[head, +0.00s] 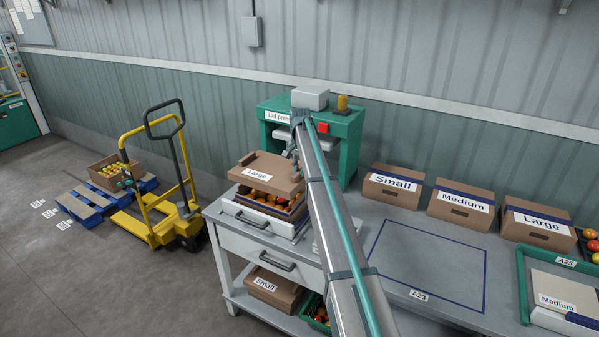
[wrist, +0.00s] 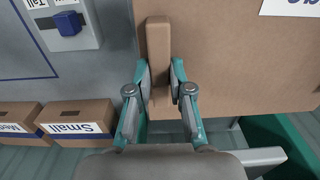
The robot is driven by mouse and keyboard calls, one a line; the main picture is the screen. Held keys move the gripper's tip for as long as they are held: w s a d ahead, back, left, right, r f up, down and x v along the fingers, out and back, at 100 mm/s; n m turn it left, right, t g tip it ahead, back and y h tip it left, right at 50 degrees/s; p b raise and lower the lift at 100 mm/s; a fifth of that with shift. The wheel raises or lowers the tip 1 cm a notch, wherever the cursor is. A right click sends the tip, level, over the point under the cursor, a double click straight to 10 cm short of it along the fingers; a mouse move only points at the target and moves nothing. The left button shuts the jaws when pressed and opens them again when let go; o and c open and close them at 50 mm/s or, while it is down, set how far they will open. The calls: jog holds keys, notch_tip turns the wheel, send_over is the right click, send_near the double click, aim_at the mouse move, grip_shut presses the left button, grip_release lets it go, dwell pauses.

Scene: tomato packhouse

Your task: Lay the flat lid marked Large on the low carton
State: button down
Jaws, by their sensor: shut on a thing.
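The flat brown lid marked Large (head: 262,168) is over the low carton (head: 296,213) in the head view, with a gap at the front where orange-red tomatoes show. The carton sits on a white drawer-like unit at the bench's left end. In the wrist view the lid (wrist: 225,65) fills the upper right, its white label partly cut off. My gripper (wrist: 159,82) is shut on the raised brown grip bar (wrist: 158,40) of the lid. My arm hides part of the lid's right side in the head view. I cannot tell whether the lid touches the carton.
A green lid press (head: 350,140) stands just behind. Closed cartons marked Small (head: 392,188), Medium (head: 460,204) and Large (head: 538,225) line the back of the bench. The blue-outlined area (head: 428,262) is clear. A panel with a blue knob (wrist: 68,22) shows in the wrist view.

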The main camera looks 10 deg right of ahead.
jog(key=shift+f+b, duration=1.35)
jog(key=shift+f, duration=2.55)
jog(key=c, duration=1)
grip_release()
